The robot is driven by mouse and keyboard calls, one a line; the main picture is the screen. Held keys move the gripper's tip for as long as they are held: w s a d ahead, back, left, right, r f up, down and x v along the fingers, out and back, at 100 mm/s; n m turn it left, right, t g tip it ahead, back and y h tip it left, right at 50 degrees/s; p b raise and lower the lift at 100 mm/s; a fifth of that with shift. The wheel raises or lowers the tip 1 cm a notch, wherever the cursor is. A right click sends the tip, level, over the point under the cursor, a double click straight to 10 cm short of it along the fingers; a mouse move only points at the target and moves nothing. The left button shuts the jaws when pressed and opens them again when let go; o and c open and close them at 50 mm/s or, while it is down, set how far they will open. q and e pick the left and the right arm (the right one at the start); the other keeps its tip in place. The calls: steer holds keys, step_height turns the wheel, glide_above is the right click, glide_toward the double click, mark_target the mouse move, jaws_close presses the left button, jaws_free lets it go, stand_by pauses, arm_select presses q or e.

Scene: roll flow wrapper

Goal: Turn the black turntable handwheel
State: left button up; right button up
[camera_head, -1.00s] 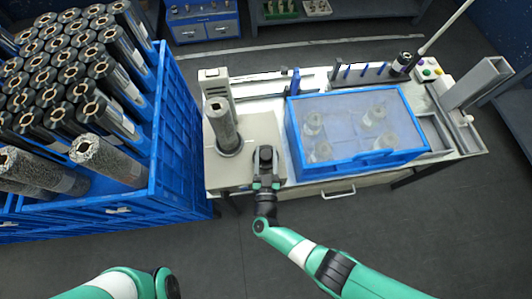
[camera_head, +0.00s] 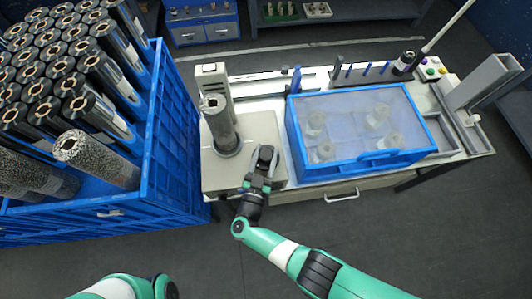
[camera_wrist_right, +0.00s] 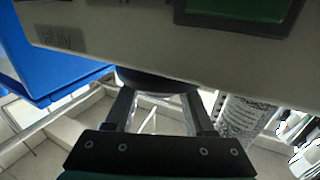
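The turntable machine (camera_head: 215,177) is a pale box with a grey upright roll (camera_head: 219,125) on its top. My right gripper (camera_head: 260,166) is at the box's front right corner, with its arm coming up from the lower right. In the right wrist view the black handwheel (camera_wrist_right: 155,80) shows as a dark rounded shape under the edge of the pale housing. The two fingers (camera_wrist_right: 160,108) stand apart, with their tips at its two sides, and appear closed on it. The head view shows little of the handwheel. My left gripper is out of view.
A blue crate (camera_head: 172,125) full of film rolls stands to the left, close to the machine. A blue-framed bin (camera_head: 363,166) with several clear rolls lies on the bench to the right. A drawer handle (camera_head: 341,196) sticks out in front. The floor in front is clear.

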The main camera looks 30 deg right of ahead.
steer(key=o, duration=0.4)
steer(key=p+v, duration=0.1)
steer(key=v, duration=1)
steer(key=shift+s+a, duration=0.25)
